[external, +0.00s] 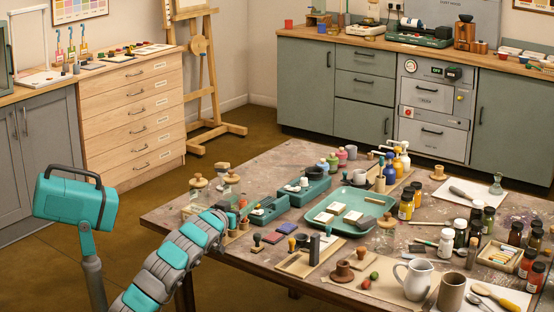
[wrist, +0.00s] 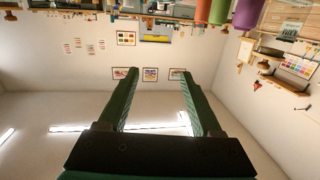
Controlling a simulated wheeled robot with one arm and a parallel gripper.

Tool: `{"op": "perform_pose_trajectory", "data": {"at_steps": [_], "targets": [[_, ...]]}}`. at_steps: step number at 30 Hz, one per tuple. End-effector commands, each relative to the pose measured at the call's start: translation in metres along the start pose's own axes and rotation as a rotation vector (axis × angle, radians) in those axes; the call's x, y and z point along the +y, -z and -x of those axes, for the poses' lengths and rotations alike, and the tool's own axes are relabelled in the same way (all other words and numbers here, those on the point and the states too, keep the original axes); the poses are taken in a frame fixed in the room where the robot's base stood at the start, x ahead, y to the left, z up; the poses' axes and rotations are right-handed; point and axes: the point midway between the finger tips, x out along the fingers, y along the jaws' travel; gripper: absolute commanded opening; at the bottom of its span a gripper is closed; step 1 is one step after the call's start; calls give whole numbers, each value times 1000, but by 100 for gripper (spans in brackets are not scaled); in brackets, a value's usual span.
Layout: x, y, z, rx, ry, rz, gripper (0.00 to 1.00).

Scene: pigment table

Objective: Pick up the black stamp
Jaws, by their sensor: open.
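No thing is plainly the black stamp. A dark upright block (external: 314,248) stands near the wooden board at the table's front, and may be it. Small stamps with knob handles, one with an orange knob (external: 292,243), stand beside it.
The teal tray (external: 336,228) lies mid-table, with glass jars (external: 198,187) at the left and a white mug (external: 415,278) at the front right. The wrist view shows the room upside down, with orange, green and purple objects (wrist: 220,12) at its top edge.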

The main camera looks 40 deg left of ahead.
Motion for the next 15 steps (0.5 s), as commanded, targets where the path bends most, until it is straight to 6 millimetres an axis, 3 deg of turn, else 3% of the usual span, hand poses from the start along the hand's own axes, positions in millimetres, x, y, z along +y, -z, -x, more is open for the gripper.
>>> {"op": "perform_pose_trajectory", "data": {"at_steps": [3, 9, 15], "targets": [[19, -34, -3, -74, -73, -9, 66], [23, -93, -3, -228, -142, -18, 66], [26, -106, -13, -261, -157, -24, 66]]}}
